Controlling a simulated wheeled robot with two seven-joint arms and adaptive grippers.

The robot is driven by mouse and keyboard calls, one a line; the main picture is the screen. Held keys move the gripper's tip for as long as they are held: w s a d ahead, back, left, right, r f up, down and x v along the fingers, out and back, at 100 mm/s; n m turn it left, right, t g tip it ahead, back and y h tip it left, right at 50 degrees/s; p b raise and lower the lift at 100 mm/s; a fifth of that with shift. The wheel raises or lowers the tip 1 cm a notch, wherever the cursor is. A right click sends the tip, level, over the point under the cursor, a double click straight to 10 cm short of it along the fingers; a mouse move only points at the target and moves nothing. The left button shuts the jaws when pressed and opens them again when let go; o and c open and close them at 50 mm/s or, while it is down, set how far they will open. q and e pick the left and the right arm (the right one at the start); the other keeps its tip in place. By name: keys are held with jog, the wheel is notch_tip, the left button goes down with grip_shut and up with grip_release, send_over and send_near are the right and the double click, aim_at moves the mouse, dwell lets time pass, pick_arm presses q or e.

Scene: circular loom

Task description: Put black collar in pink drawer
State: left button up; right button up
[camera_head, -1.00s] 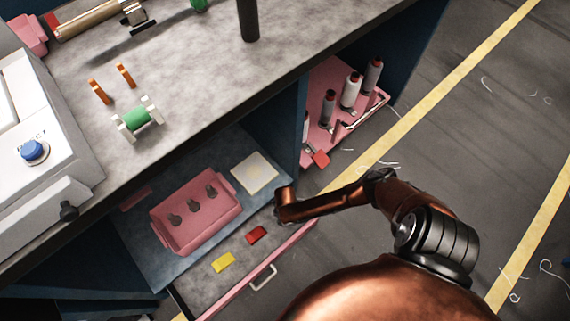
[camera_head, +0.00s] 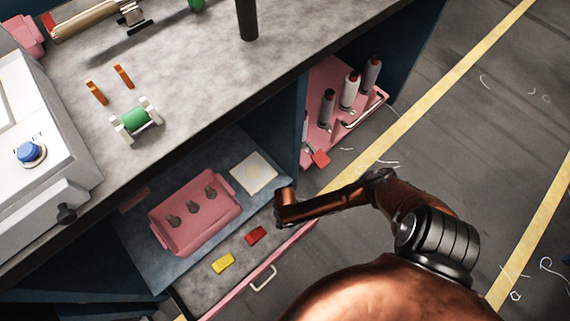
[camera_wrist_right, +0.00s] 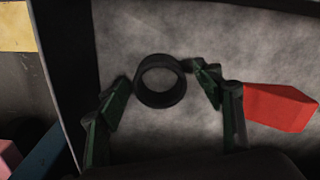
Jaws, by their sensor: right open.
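The black collar (camera_wrist_right: 160,81) is a short dark ring in the right wrist view, seen over the grey floor of the drawer. My right gripper (camera_wrist_right: 165,85) has its green-padded fingers spread, one on each side of the collar. I cannot tell whether the collar rests on the drawer floor. The pulled-out drawer with a pink front (camera_head: 283,257) shows in the head view. My right arm reaches over its far right end, and its gripper and the collar are hidden there. My left gripper is not in view.
In the drawer lie a red block (camera_head: 256,235), also at the right of the wrist view (camera_wrist_right: 280,106), and a yellow block (camera_head: 223,263). A pink tray with several pegs (camera_head: 195,222) stands on the shelf above. A pink rack of spools (camera_head: 341,115) is behind.

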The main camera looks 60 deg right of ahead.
notch_tip(320, 180, up, 12)
dwell(0.4)
jog(key=shift+f, duration=0.1)
